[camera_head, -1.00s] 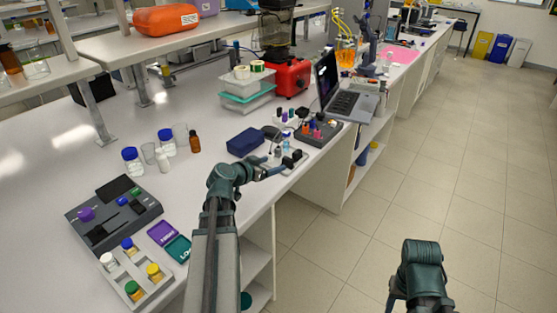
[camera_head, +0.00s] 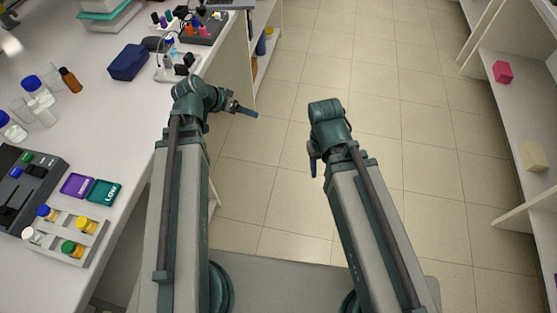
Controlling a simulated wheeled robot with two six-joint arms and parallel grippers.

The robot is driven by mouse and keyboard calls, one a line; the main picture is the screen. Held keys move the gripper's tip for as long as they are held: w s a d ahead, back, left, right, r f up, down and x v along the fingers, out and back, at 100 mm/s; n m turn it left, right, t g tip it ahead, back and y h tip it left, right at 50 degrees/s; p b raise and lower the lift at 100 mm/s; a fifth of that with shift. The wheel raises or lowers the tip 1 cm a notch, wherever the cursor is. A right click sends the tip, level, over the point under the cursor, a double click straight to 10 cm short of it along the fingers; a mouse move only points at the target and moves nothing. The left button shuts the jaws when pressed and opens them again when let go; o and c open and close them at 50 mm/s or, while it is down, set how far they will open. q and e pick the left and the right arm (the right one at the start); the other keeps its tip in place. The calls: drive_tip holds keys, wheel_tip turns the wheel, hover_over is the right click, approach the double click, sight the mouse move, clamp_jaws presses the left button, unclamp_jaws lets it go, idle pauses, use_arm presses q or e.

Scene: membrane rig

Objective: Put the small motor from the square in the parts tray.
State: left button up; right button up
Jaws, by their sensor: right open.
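I cannot make out a small motor, a marked square holding it, or a parts tray for certain in the head view. My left gripper (camera_head: 243,109) is out past the bench edge, over the floor, pointing right; its jaws are too small to read. My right gripper (camera_head: 314,166) hangs over the open floor, pointing down, open, with nothing seen in it. Both grippers are apart from everything on the bench and shelves.
The white bench at left holds a dark blue box (camera_head: 128,62), bottles, a dark grey device (camera_head: 24,188), purple (camera_head: 76,186) and teal (camera_head: 104,192) flat pieces, and a vial rack (camera_head: 88,240). White shelves at right hold a pink block (camera_head: 502,72) and beige block (camera_head: 533,156). Tiled floor between is clear.

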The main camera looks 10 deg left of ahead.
use_arm(q)
drive_tip(key=s+d+f+g+y, duration=0.2)
drive_tip(key=s+d+g+y, duration=0.1)
drive_tip(key=s+d, duration=0.4)
drive_tip(key=s+d+f+g+y, duration=0.2)
drive_tip(key=s+d+g+y, duration=0.1)
drive_tip(key=s+d, duration=0.3)
drive_tip(key=shift+s+d+f, duration=0.25)
drive_tip(key=shift+s+d, duration=0.1)
drive_tip(key=shift+s, duration=0.35)
wheel_tip(320, 180, up, 3)
drive_tip(key=p, duration=0.3)
